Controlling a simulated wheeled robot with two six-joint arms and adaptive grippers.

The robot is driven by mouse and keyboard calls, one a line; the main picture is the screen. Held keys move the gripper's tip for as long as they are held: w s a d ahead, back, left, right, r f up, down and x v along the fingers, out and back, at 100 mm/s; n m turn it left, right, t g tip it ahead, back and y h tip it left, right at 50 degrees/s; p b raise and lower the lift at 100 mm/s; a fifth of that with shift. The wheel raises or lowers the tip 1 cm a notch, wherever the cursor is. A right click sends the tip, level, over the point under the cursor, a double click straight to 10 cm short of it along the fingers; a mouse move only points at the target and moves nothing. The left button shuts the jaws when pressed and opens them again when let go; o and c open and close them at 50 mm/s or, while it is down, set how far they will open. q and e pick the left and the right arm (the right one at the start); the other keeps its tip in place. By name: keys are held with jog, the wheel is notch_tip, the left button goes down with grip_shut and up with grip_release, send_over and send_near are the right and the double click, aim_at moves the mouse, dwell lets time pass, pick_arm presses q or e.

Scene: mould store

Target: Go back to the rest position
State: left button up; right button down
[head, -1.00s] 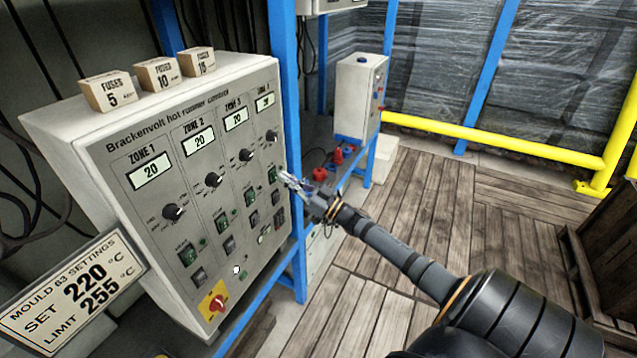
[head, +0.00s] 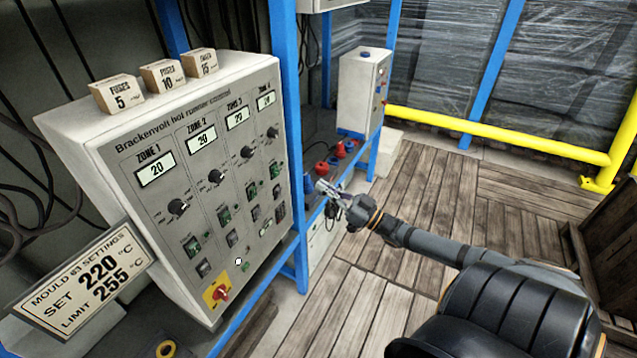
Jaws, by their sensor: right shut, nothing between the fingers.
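My right gripper (head: 328,189) is shut and empty. It is in the air to the right of the hot runner control cabinet (head: 190,255), apart from its panel, and in front of the blue frame in this view. My right arm comes in from the lower right. The panel has zone displays (head: 156,169) reading 20, knobs (head: 178,207), green switches and a red rotary switch on a yellow plate (head: 217,293). My left gripper does not show.
Fuse boxes (head: 163,77) stand on the cabinet top. A settings sign (head: 85,281) sits at lower left. Behind are a smaller box (head: 360,95), red and blue connectors (head: 322,168) and a yellow rail (head: 500,138). A dark crate (head: 618,230) is at right. The plank floor between is open.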

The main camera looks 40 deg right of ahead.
jog(key=shift+s+d, duration=0.1)
jog(key=s+d+f+m+g+h, duration=0.2)
jog(key=s+d+f+h, duration=0.1)
jog(key=f, duration=0.8)
jog(key=s+d+f+m+g+h, duration=0.1)
jog(key=s+d+f+g+h, duration=0.2)
jog(key=f, duration=0.8)
jog(key=s+d+f+m+g+h, duration=0.2)
jog(key=s+f+h, duration=0.2)
jog(key=f, duration=0.7)
jog(key=s+a+f+g, duration=0.4)
jog(key=s+f, duration=0.4)
jog(key=f, duration=0.3)
jog(key=s+a+f+g, duration=0.3)
jog(key=s+a+f, duration=0.3)
jog(key=s, duration=0.5)
jog(key=s+a+f+g, duration=0.4)
jog(key=s+a+f, duration=0.3)
jog(key=s+a, duration=0.3)
jog(key=shift+s+a+n+g+y, duration=0.2)
jog(key=shift+s+n+g+y, duration=0.15)
jog(key=shift+s, duration=0.2)
